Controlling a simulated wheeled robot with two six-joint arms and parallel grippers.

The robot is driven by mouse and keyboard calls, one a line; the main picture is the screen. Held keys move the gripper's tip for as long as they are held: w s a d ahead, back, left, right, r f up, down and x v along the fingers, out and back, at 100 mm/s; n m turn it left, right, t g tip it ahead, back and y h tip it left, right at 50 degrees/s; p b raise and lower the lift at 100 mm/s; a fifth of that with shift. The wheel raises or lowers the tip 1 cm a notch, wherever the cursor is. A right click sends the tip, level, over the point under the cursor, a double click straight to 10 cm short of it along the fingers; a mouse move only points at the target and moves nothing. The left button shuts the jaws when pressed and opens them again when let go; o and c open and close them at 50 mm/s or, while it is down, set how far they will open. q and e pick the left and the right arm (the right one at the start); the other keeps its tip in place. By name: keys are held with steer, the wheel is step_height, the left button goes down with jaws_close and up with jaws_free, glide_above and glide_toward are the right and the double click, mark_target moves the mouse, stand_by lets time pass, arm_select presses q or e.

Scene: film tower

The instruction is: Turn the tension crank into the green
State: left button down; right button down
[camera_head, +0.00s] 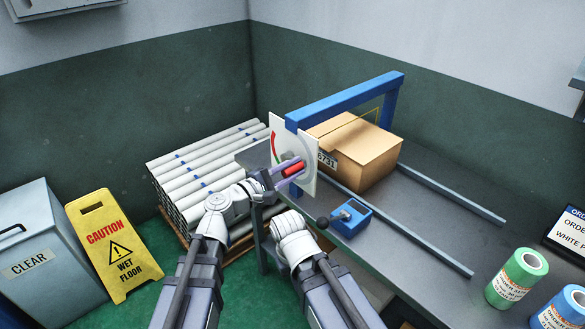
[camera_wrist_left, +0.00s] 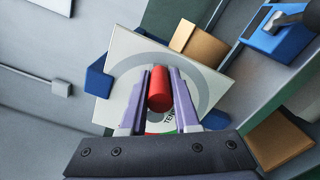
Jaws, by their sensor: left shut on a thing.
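The tension crank's red handle (camera_head: 294,169) stands out from a white dial plate (camera_head: 304,186) on the blue frame (camera_head: 345,101). The dial has a grey ring, with a red arc and some green at its left in the head view. My left gripper (camera_head: 282,174) is shut on the red handle. In the left wrist view the red handle (camera_wrist_left: 160,89) lies between the purple fingers of my left gripper (camera_wrist_left: 160,95). The dial's pointer cannot be made out. My right forearm reaches in at the lower middle, but its gripper cannot be made out.
A cardboard box (camera_head: 364,155) sits on the grey bench between rails, partly under the frame. A blue block with a black-knobbed lever (camera_head: 350,216) is near the bench edge. Rolls of film (camera_head: 517,277) stand at right. White tubes (camera_head: 205,170) and a yellow caution sign (camera_head: 112,246) are left.

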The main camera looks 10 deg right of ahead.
arm_select(q)
step_height(320, 180, down, 3)
steer(key=m+b, duration=0.2)
steer(key=m, duration=0.2)
steer(key=shift+s+d+f+b, duration=0.1)
steer(key=shift+s+b, duration=0.05)
steer(key=shift+b, duration=0.2)
steer(key=shift+f+m+b, duration=0.45)
steer(key=shift+m, duration=0.45)
steer(key=shift+f+m+b, duration=0.4)
steer(key=shift+f+m, duration=0.05)
steer(key=shift+m, duration=0.45)
steer(key=c, duration=0.7)
jaws_free()
steer(key=shift+o, duration=0.2)
steer(key=shift+a, duration=0.2)
steer(key=v, duration=0.7)
steer(key=shift+a, duration=0.2)
steer(key=shift+s, duration=0.1)
